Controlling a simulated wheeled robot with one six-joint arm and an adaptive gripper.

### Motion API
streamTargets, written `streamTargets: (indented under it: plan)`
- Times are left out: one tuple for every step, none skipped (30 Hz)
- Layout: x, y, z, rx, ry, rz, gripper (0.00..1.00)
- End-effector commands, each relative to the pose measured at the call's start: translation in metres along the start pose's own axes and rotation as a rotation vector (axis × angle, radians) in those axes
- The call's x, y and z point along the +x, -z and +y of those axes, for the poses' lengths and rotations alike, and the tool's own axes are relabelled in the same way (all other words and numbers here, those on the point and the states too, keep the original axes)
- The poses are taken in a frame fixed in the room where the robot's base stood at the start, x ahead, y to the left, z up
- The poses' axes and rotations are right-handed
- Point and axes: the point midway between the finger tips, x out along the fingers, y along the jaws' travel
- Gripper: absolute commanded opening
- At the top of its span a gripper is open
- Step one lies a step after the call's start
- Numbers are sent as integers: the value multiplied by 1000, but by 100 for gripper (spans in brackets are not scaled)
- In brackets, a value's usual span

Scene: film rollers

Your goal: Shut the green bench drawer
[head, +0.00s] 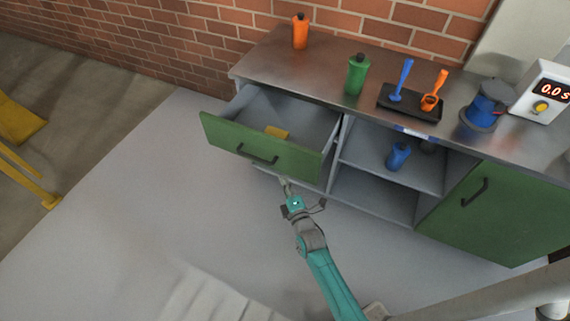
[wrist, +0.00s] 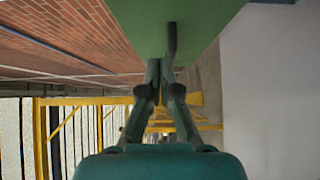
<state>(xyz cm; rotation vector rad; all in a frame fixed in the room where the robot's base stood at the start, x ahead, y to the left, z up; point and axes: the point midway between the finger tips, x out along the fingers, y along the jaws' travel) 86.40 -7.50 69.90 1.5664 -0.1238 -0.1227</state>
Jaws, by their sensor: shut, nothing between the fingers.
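The green bench drawer (head: 262,149) stands pulled out from the left part of the bench, with a dark bar handle (head: 258,153) on its front. A yellow item (head: 277,132) lies inside it. My gripper (head: 285,182) is shut and empty, just in front of and below the right part of the drawer front in the head view. In the wrist view, the gripper fingertips (wrist: 160,65) are together close to the green drawer front (wrist: 170,22) and its dark handle (wrist: 171,42). I cannot tell whether they touch.
The metal bench top (head: 330,80) carries an orange bottle (head: 300,32), a green bottle (head: 356,75), a black tray (head: 409,104) with tools, and a timer (head: 543,92). Open shelves (head: 372,190) and a shut green door (head: 500,215) lie to the right. The floor (head: 150,210) at left is clear.

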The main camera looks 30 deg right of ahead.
Motion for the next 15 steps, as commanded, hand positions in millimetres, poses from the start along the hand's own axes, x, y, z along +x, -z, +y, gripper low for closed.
streamTargets:
  plan:
    - [11, 0, 1, 0, -2, 0, 0]
    - [16, 0, 0, 0, -1, 0, 0]
    - [23, 0, 1, 0, -1, 0, 0]
    - [28, 0, 1, 0, -1, 0, 0]
    - [34, 0, 0, 0, 0, 0, 0]
    - [40, 0, 1, 0, -1, 0, 0]
    - [46, 0, 0, 0, 0, 0, 0]
    - [51, 0, 1, 0, -1, 0, 0]
    - [52, -3, 0, -1, 1, -2, 0]
    - [53, -6, 0, -1, 0, -2, 0]
    - [55, -8, 0, -1, 0, -2, 0]
    - [57, -10, 0, -1, 0, -2, 0]
    - [59, -11, 0, -1, 0, -2, 0]
    - [61, -13, 0, -1, 0, -2, 0]
    - [63, -16, 0, -1, 0, -2, 0]
